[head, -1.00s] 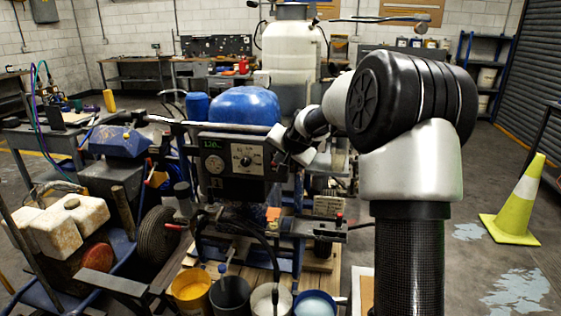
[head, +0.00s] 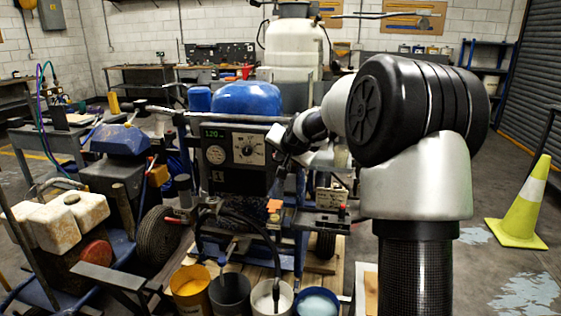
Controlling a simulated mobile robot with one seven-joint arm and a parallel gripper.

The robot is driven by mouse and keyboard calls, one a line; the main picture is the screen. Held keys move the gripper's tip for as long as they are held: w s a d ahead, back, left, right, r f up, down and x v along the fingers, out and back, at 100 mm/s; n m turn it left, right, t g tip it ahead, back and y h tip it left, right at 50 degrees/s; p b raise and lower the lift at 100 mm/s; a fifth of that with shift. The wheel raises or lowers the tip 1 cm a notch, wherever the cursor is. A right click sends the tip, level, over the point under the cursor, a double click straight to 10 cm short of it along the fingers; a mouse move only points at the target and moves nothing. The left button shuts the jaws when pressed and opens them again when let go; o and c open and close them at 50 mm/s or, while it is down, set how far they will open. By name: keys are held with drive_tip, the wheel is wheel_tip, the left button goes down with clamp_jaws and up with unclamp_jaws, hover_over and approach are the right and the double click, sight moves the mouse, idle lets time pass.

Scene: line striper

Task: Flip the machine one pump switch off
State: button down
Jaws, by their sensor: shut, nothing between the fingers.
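The line striper's dark control panel (head: 238,178) faces me in the middle of the head view. It carries a green-lit display (head: 213,133), a round gauge (head: 215,154) and a dial with a pale face (head: 248,149). A small light mark (head: 218,177) sits low on the panel's left; it may be the pump switch, but it is too small to tell its position. My gripper (head: 281,171) is at the panel's right edge, pointing down. It looks shut and empty. Whether it touches the panel cannot be told.
A blue tank (head: 247,98) sits behind the panel. Paint buckets (head: 230,292) stand below it, and a hose hangs in front. Another machine with a dirty white tank (head: 75,215) stands at left. A yellow cone (head: 522,207) stands on open floor at right.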

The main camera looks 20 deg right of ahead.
drive_tip(key=shift+s+f+b, duration=0.1)
drive_tip(key=shift+f+b, duration=0.6)
drive_tip(key=shift+b, duration=0.55)
drive_tip(key=shift+r, duration=0.1)
drive_tip(key=shift+r+p, duration=0.5)
drive_tip(key=shift+r, duration=0.2)
drive_tip(key=shift+r, duration=0.1)
